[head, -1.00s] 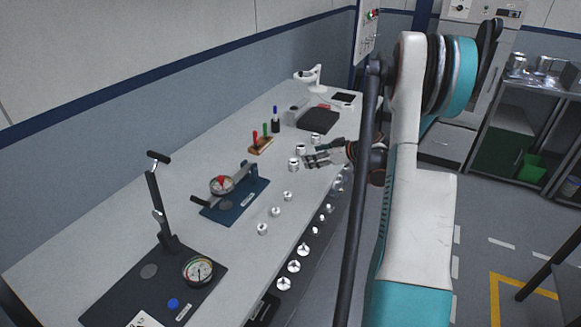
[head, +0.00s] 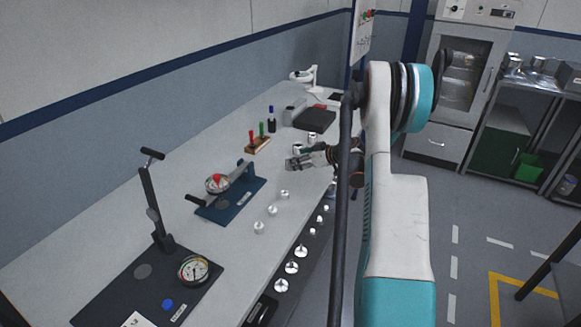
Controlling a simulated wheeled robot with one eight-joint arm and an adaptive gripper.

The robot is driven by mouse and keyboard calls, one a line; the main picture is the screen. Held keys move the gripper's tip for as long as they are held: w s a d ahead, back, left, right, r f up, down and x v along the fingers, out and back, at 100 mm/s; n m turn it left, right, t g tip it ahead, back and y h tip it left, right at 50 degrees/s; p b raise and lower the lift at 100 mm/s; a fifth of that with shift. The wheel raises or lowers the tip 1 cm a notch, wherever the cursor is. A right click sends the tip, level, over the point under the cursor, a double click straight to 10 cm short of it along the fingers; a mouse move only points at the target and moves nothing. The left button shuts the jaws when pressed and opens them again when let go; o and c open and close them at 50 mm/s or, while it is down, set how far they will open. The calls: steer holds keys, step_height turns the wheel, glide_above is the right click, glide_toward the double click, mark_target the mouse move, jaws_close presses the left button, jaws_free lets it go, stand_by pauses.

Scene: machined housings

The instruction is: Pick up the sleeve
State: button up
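Small silver ring-like parts stand on the grey-white bench; from this distance I cannot tell which is the sleeve. Two of them, a far part (head: 312,138) and a nearer part (head: 297,149), stand just behind my gripper (head: 293,163). My gripper reaches in from the right, low over the bench, fingers pointing left. Its fingertips cover the spot where a third silver part stood. Whether that part is between the fingers or hidden behind them is too small to tell, as is the finger gap.
Three smaller silver parts (head: 272,211) stand in a row nearer me. A blue fixture (head: 232,201), a black gauge plate (head: 150,285) and a marker block (head: 259,145) occupy the bench. A dark box (head: 315,119) stands behind the gripper.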

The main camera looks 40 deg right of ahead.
steer(key=x, duration=0.2)
steer(key=b+x, duration=0.1)
steer(key=x, duration=0.1)
steer(key=shift+d+f, duration=0.2)
steer(key=shift+f, duration=0.05)
steer(key=shift+r, duration=0.1)
steer(key=c, duration=1.4)
